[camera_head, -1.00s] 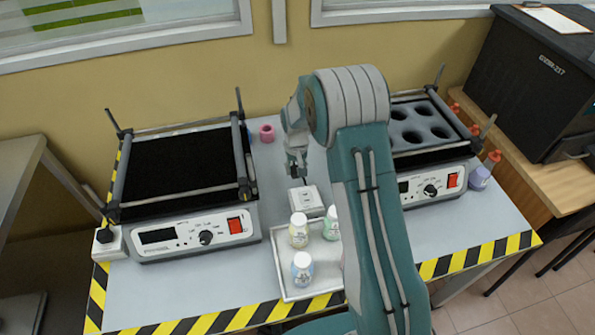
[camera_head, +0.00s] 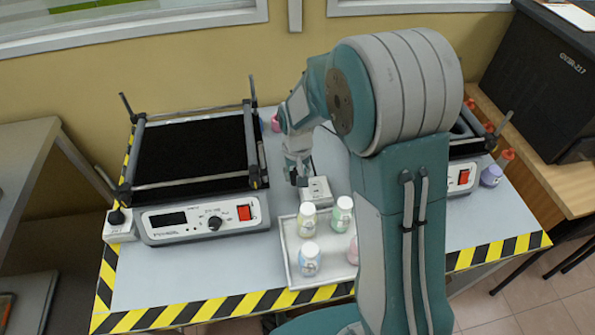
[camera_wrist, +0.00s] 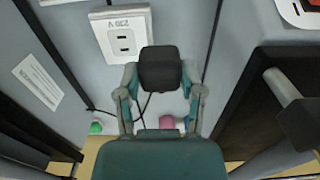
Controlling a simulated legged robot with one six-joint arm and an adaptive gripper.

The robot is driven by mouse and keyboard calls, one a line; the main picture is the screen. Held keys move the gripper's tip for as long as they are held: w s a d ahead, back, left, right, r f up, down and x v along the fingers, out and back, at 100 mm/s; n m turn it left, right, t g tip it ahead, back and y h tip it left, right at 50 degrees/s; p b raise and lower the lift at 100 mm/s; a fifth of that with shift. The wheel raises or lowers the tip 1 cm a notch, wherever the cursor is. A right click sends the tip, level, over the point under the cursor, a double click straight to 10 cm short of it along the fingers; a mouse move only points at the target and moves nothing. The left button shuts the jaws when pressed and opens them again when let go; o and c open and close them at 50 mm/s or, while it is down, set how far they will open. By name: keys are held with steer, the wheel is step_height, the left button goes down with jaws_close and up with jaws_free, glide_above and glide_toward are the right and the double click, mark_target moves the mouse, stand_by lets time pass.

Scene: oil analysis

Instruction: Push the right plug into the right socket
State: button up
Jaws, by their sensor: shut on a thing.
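The right plug (camera_wrist: 160,68) is a black block held between the two fingers of my gripper (camera_wrist: 160,84) in the wrist view. The right socket (camera_wrist: 122,38), a white box marked 230 V with two slots, lies just beyond and left of the plug in that view; a gap seems to remain between the plug and the slots. In the head view my gripper (camera_head: 299,174) is low over the table, close to the left side of the white socket box (camera_head: 317,190). The plug's prongs are hidden.
A white tray (camera_head: 288,262) with several bottles stands in front of the socket. A left shaker (camera_head: 200,220) and a partly hidden right shaker (camera_head: 462,178) flank it. Another white socket (camera_head: 121,233) with a black plug is at far left. A thin cable crosses the tabletop.

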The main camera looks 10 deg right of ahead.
glide_toward(316, 188)
steer(key=shift+w, duration=0.15)
steer(key=shift+a+f, duration=0.1)
stand_by(0.3)
steer(key=shift+f, duration=2.8)
steer(key=shift+f, duration=0.5)
steer(key=o, duration=1.1)
steer(key=shift+o, duration=0.2)
